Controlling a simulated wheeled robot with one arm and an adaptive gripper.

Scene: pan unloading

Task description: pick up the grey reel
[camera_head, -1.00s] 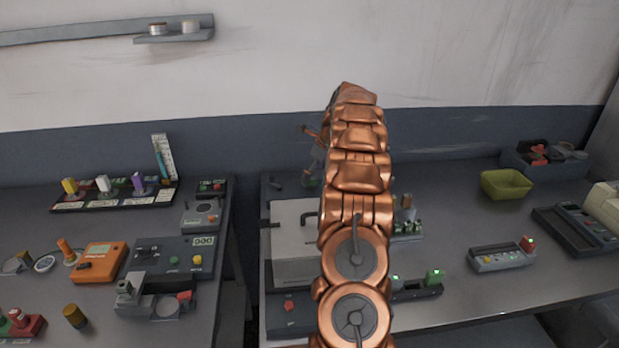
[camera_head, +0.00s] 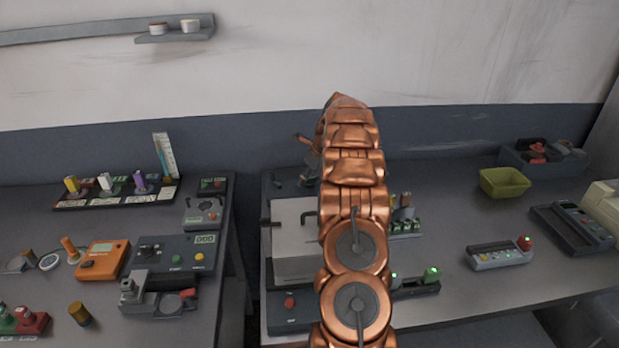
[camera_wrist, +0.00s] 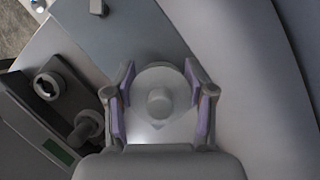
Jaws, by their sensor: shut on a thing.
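The grey reel (camera_wrist: 160,104), a pale round piece with a raised round hub, sits between the two fingers of my gripper (camera_wrist: 159,78) in the wrist view. The purple inner pads stand on its left and right sides, and the gripper is shut on it. Whether the reel touches the surface below, I cannot tell. In the head view my copper arm hides the gripper and the reel.
In the wrist view a dark device (camera_wrist: 30,125) with round knobs lies close to the left of the gripper. In the head view a white-topped unit (camera_head: 292,240) stands left of my arm, and a yellow-green bin (camera_head: 504,183) stands on the right table. A gap separates the tables.

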